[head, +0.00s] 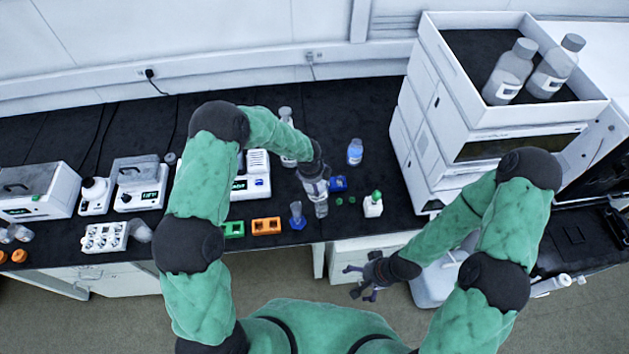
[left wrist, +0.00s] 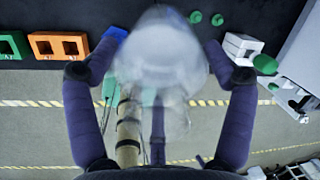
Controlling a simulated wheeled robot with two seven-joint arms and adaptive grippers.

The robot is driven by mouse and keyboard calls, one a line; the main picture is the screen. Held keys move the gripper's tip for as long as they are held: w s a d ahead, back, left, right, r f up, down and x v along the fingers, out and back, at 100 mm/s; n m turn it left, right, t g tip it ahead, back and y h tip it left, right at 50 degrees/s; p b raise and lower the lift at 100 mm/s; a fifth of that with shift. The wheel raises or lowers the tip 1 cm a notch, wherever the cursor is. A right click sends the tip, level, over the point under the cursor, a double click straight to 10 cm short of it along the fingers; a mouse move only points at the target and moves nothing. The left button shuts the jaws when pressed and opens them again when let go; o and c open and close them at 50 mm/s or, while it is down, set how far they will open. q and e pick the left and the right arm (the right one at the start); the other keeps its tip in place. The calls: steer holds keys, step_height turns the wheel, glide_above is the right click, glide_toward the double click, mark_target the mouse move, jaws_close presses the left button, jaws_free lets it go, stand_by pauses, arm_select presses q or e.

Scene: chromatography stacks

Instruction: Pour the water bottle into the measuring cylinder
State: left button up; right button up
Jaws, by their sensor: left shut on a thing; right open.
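My left gripper (head: 316,188) is shut on a clear, translucent bottle (head: 321,208), held over the front part of the black bench. In the left wrist view the bottle (left wrist: 160,75) fills the space between the two fingers and looks blurred. Its exact tilt and water level cannot be told. A small blue-based vessel (head: 297,216), which looks like the measuring cylinder, stands just left of the held bottle near the bench's front edge. A blue part (left wrist: 115,34) shows behind the left finger in the left wrist view. My right gripper (head: 364,280) is open and empty, in front of the bench.
Green (head: 233,229) and orange (head: 265,226) racks stand left of the vessel. The white chromatography stack (head: 440,140) blocks the right side.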

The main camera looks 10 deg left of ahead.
arm_select(q)
steer(key=b, duration=0.2)
steer(key=t+h+b, duration=0.1)
steer(key=b, duration=0.2)
steer(key=shift+s+a+r+t, duration=0.3)
steer(key=shift+a+r, duration=0.05)
steer(key=shift+a, duration=0.05)
stand_by(0.5)
steer(key=shift+s+a+r+h+b, duration=0.15)
steer(key=shift+h+b, duration=0.25)
steer(key=shift+b, duration=0.35)
steer(key=shift+s+a+t+b, duration=0.15)
steer(key=shift+t+b, duration=0.15)
steer(key=shift+b, duration=0.4)
steer(key=shift+h, duration=0.3)
